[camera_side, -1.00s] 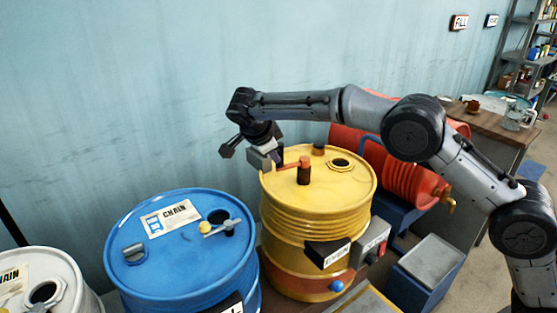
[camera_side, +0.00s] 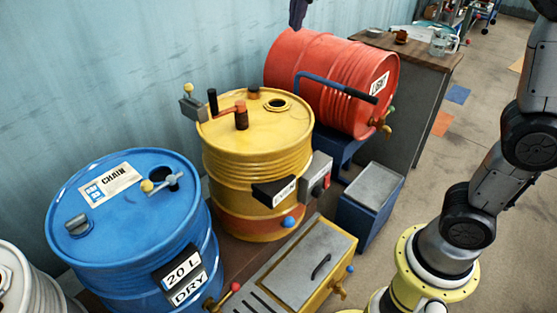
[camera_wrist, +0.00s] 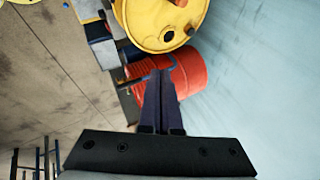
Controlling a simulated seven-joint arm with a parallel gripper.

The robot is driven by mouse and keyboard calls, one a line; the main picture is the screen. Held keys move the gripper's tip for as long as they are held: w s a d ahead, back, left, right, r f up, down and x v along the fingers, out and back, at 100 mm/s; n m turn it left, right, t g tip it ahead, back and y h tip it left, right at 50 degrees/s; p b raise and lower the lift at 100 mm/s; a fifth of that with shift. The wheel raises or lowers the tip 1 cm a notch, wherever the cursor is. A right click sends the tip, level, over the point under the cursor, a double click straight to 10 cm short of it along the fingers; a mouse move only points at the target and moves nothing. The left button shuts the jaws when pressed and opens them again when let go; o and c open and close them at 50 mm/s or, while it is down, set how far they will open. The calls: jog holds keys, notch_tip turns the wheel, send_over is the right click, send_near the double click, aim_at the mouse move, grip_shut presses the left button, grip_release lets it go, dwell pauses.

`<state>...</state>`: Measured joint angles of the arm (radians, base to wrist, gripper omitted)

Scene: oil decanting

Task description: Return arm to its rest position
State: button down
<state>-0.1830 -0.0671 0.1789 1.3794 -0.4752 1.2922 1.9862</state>
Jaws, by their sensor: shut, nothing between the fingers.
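My gripper (camera_wrist: 160,76) shows in the wrist view with its two dark fingers together and nothing between them. The fingers point toward the red drum, with the yellow drum beyond at the top of the picture. In the side view only a dark tip of my gripper (camera_side: 298,14) hangs in at the top edge, above and apart from the drums. My lower arm stands upright at the right. The upper arm and wrist are out of the side view.
A yellow drum (camera_side: 226,165) with a crank (camera_side: 240,112) stands mid-picture. A blue drum (camera_side: 120,235) stands at left, a red drum (camera_side: 310,65) lies behind on a blue stand. A yellow-sided box (camera_side: 290,262) sits in front. A wooden table (camera_side: 425,58) holds a glass jug (camera_side: 441,42).

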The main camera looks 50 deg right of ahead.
jog(key=s+d+f+n+y, duration=0.1)
jog(key=s+f+n, duration=0.15)
jog(key=s, duration=0.55)
jog(key=s+d+f+n+y, duration=0.15)
jog(key=s+n, duration=0.25)
jog(key=s, duration=0.4)
jog(key=s+a+f+n+y, duration=0.2)
jog(key=s+a+f+n, duration=0.2)
jog(key=s+f+n, duration=0.4)
jog(key=shift+s+a+f+n+t, duration=0.3)
jog(key=shift+s+a+f+n, duration=0.1)
jog(key=shift+f+n, duration=2.05)
jog(key=shift+r+n, duration=0.3)
jog(key=shift+r, duration=0.1)
